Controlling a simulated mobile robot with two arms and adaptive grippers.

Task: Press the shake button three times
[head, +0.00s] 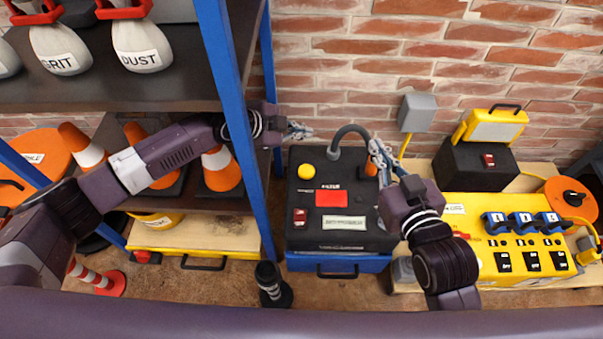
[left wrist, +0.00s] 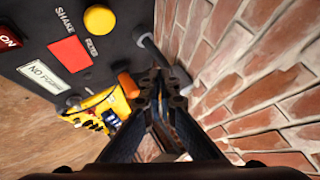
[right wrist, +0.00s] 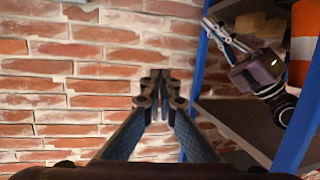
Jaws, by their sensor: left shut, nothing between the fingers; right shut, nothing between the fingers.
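The shake button is a round yellow button (head: 306,171) on the top left of a black machine (head: 307,225). In the left wrist view the yellow button (left wrist: 99,18) has the word SHAKE beside it. My left gripper (head: 298,131) is shut and empty, between the blue shelf post and the machine, near the brick wall and apart from the button. My right gripper (head: 377,152) is shut and empty, by the machine's back right corner near the grey hose. Its wrist view shows the wall and shelf, not the button.
A blue shelf post (head: 232,95) stands close to my left arm. A grey hose (head: 345,133) and an orange knob (head: 371,169) are near my right gripper. A red panel (head: 333,197) and red switch (head: 299,217) share the machine's top. A yellow power box (head: 480,262) is right.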

